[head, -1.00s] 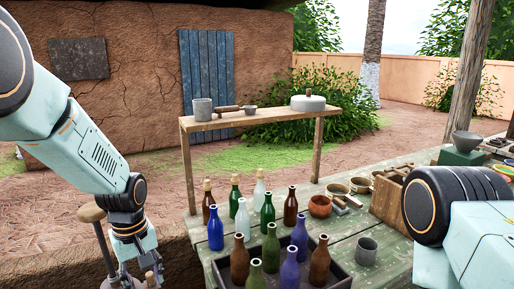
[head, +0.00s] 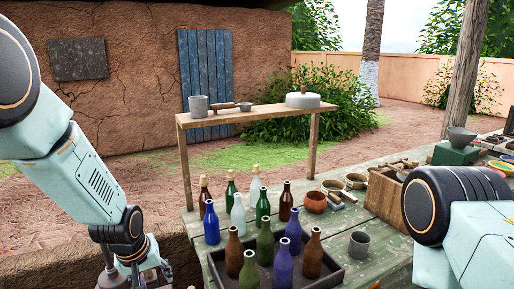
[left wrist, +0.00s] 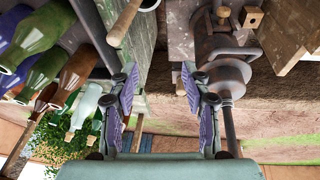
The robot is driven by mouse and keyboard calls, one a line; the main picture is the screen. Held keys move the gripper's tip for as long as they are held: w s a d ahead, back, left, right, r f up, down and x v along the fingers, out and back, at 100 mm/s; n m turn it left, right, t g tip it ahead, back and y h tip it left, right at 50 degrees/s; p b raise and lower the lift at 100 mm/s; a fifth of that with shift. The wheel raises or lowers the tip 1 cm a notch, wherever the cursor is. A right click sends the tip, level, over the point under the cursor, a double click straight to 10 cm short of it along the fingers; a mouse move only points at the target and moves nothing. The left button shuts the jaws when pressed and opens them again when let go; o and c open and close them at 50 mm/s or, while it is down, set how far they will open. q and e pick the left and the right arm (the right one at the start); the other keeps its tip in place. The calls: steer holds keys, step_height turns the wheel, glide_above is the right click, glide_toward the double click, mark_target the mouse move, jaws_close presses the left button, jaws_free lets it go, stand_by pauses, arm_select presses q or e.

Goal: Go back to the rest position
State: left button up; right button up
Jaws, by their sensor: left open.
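My left arm comes in from the left in the head view. Its gripper (head: 150,277) is low at the bottom edge, left of the bottles and beside the green table (head: 355,235), partly cut off. In the left wrist view the two purple-padded fingers (left wrist: 158,88) stand apart with nothing held between them. My right arm shows at the right edge of the head view, over the table; its gripper is out of view.
Several coloured bottles (head: 263,205) stand on the table, others in a dark tray (head: 335,277). A wooden shelf (head: 258,114) stands behind. In the wrist view, bottles (left wrist: 60,75) are left of the fingers and a rusty metal device (left wrist: 222,75) is right.

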arm_select(q)
steer(key=s+f+m+g+b, duration=0.3)
steer(key=s+f+b, duration=1.1)
steer(key=s+f, duration=1.7)
steer(key=s+d+m, duration=0.1)
steer(key=s, duration=0.3)
steer(key=shift+s+f+g, duration=0.2)
steer(key=shift+g, duration=0.1)
